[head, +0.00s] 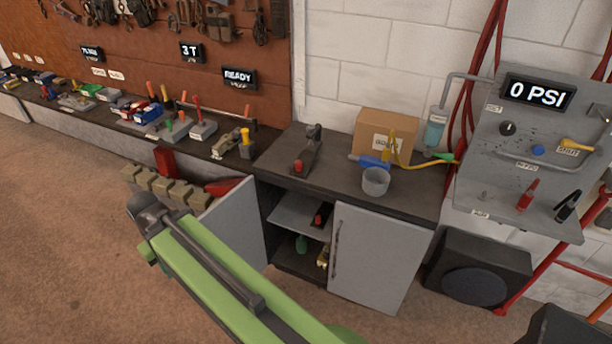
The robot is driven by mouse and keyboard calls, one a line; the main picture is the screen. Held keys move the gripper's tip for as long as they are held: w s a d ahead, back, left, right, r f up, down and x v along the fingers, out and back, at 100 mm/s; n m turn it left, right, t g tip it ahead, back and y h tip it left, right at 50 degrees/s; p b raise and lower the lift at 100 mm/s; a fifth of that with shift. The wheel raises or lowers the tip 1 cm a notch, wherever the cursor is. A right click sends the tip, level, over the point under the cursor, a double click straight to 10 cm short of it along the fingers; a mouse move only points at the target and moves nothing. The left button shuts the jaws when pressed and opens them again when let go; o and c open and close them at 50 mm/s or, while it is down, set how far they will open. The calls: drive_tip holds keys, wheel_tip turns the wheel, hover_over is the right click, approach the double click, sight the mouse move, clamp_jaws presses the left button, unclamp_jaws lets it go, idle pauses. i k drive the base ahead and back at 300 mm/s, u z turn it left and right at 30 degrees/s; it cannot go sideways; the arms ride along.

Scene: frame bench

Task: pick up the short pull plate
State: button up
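I cannot make out a short pull plate for certain among the many small parts in the head view. Small tools and parts crowd the long bench (60,120) at the left, too small to tell apart. My green arm reaches from the bottom edge up and left, ending at a dark joint in front of the bench. My gripper's fingers do not show, so I cannot see whether they hold anything.
A cabinet (400,205) stands in the middle with both doors (372,262) open and items on its shelves. On top are a cardboard box (386,128) and a grey cup (375,182). A gauge panel (535,150) is at right. The brown floor (60,250) at left is clear.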

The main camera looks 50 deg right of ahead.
sight(301, 167)
drive_tip(key=z, duration=0.2)
drive_tip(key=i, duration=0.9)
drive_tip(key=u, duration=0.1)
